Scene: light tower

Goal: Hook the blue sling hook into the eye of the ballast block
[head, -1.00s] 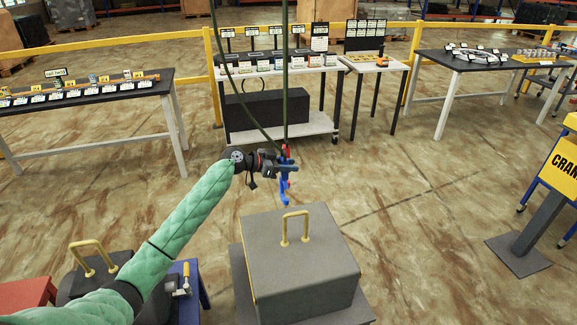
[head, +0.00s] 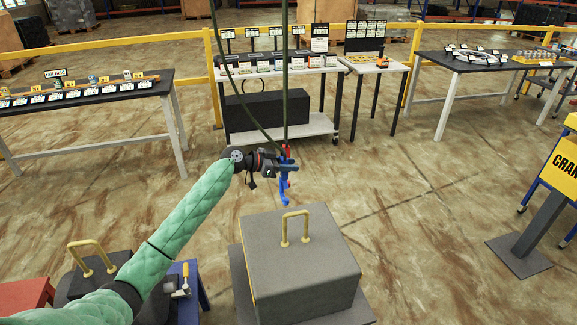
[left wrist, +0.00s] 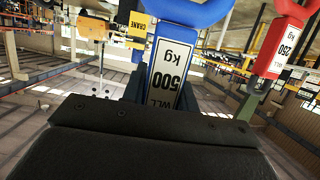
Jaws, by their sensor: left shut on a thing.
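The grey ballast block (head: 285,262) stands on a flat base plate, with a yellow eye (head: 295,228) upright on its top. The blue sling hook (head: 284,190) hangs just above and behind the eye, apart from it. My left gripper (head: 287,167) is shut on the blue hook. In the left wrist view the blue hook (left wrist: 185,50), with a white 500 kg label, sits between the fingers. A red hook (head: 286,150) is close by at the top of the gripper, and it also shows in the left wrist view (left wrist: 278,45). My right gripper is not in view.
Dark sling lines (head: 285,70) run up from the hooks. A second dark block with a yellow handle (head: 92,256) stands at the lower left. A yellow crane sign (head: 563,165) stands at right.

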